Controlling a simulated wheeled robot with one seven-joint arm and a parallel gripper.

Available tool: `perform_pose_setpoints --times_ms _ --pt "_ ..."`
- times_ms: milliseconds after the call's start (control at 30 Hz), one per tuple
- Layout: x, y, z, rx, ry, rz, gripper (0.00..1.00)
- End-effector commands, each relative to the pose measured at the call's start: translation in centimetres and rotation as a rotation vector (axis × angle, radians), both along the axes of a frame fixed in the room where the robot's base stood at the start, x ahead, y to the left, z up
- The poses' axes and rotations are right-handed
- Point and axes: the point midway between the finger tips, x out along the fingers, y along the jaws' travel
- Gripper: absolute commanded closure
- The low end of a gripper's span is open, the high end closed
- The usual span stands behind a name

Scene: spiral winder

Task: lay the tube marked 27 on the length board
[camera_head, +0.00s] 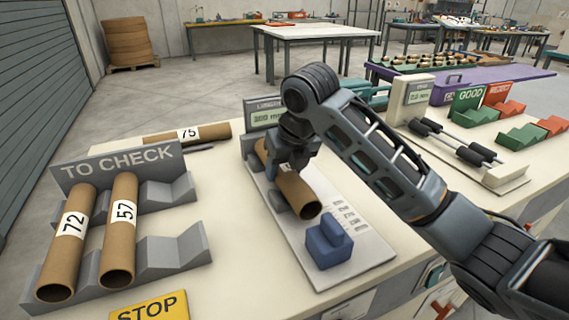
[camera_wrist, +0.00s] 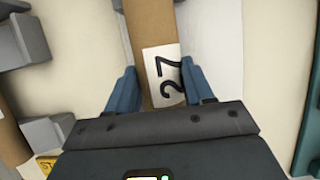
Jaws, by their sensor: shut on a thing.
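The cardboard tube marked 27 (camera_wrist: 152,25) is between my gripper's blue fingers (camera_wrist: 162,85), with its white label facing the wrist camera. In the head view the tube (camera_head: 304,199) is over the pale length board (camera_head: 352,246), lined up roughly along it, its open end towards the blue block (camera_head: 328,243) on the board. My gripper (camera_head: 287,180) is shut on the tube and hides its middle and most of the label. I cannot tell whether the tube touches the board. A display (camera_head: 264,116) stands at the board's far end.
The grey TO CHECK rack (camera_head: 175,255) at left holds tubes 72 (camera_head: 68,240) and 57 (camera_head: 121,225). Tube 75 (camera_head: 187,134) lies behind it. A roller gauge (camera_head: 460,145) and GOOD (camera_head: 470,98) and REJECT (camera_head: 497,92) racks are at right. A STOP sign (camera_head: 150,307) is in front.

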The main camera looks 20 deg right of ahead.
Motion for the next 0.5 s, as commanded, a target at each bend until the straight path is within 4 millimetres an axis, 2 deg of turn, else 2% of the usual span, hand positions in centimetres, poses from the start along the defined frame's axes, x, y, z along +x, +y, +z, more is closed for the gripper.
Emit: perform_pose_setpoints --times_ms 333,367,500 --pt "0.01 0.00 -0.33 0.000 -0.001 0.001 0.84" --pt "0.01 0.01 -0.33 0.000 -0.001 0.001 0.45" --pt "0.01 0.01 -0.33 0.000 -0.001 0.001 0.32"
